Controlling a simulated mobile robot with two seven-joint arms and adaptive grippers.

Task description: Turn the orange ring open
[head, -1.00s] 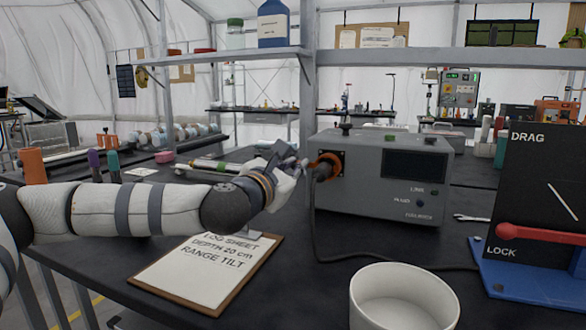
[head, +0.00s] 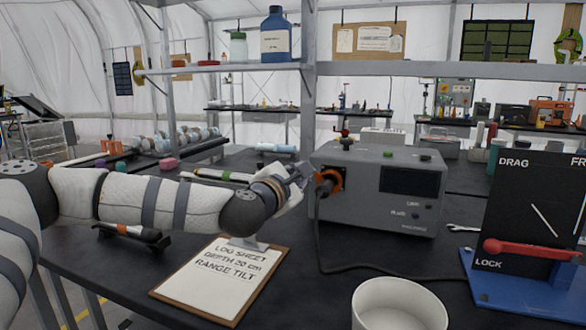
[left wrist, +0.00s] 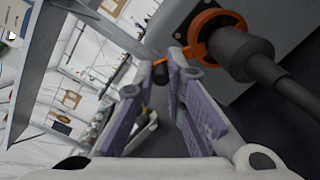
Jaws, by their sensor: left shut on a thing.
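The orange ring (head: 336,178) sits on the left part of the front of a grey instrument box (head: 352,210), around a black plug (head: 325,187). In the left wrist view the orange ring (left wrist: 195,28) is at the top right, with an orange tab reaching left from it. The black plug (left wrist: 240,52) comes out through it. My left gripper (head: 304,179) is at the left side of the ring. In the left wrist view its purple-padded fingers (left wrist: 167,68) are closed at the orange tab; the exact contact is partly hidden. My right gripper is not in view.
A black cable (head: 318,245) hangs from the plug and runs right across the table. A clipboard (head: 225,280) lies in front, with a white bowl (head: 400,305) to its right. A DRAG/LOCK panel with a red lever (head: 530,252) stands at the right. A shelf (head: 225,67) crosses above.

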